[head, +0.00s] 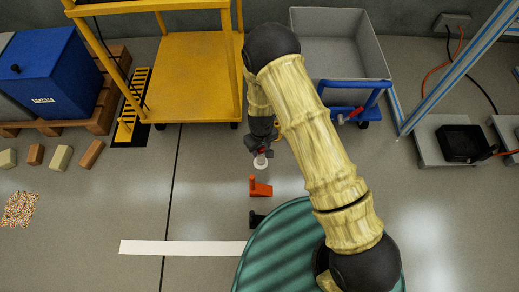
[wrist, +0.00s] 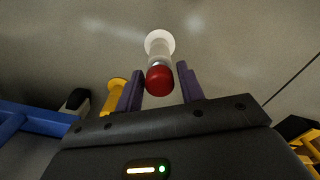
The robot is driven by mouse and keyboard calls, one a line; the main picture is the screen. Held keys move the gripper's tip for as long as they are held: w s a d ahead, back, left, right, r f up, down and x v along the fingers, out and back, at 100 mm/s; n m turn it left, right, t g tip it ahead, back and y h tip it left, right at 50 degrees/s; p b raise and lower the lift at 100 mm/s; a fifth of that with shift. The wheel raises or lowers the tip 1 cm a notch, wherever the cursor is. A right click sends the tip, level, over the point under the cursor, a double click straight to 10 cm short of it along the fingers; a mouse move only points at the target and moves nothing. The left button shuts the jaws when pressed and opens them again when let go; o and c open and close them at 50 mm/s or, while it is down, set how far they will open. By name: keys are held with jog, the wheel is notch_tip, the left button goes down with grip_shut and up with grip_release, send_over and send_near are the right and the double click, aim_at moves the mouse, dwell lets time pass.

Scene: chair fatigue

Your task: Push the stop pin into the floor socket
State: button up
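The stop pin shows in the wrist view as a red round knob (wrist: 160,81) with a pale grey shaft (wrist: 160,54) beyond it. A white round disc (wrist: 160,38) lies around the shaft's far end, at floor level; it looks like the floor socket. How deep the pin sits in it is hard to tell. My gripper (wrist: 160,66) has its two purple fingers on either side of the red knob, very close to it; contact is unclear. In the head view, my gripper (head: 261,151) points down just above the white disc (head: 260,163), and the pin is mostly hidden.
An orange-red block-like piece (head: 262,188) and a small black piece (head: 256,218) stand nearby on the floor. A yellow cart (head: 190,75) stands to the left and a grey bin cart with blue frame (head: 345,85) to the right. A white floor strip (head: 180,247) lies nearer me.

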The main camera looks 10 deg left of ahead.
jog(key=c, duration=0.6)
jog(key=shift+o, duration=0.2)
jog(key=shift+r+p, duration=2.6)
jog(key=shift+r, duration=0.05)
jog(key=shift+r, duration=0.2)
notch_tip(320, 180, up, 4)
jog(key=p, duration=0.4)
jog(key=shift+f, duration=0.1)
jog(key=shift+w+d, duration=0.1)
jog(key=w+d+r+m+p, duration=0.4)
jog(key=d+r+p, duration=0.2)
jog(key=d+r, duration=0.6)
jog(key=w+d+r+m+p, duration=0.4)
jog(key=d+r+p, duration=0.3)
jog(key=d+r, duration=0.6)
notch_tip(320, 180, up, 4)
jog(key=shift+w+d+r+m+p, duration=0.1)
jog(key=shift+w+d+m+p, duration=0.2)
jog(key=shift+w, duration=0.4)
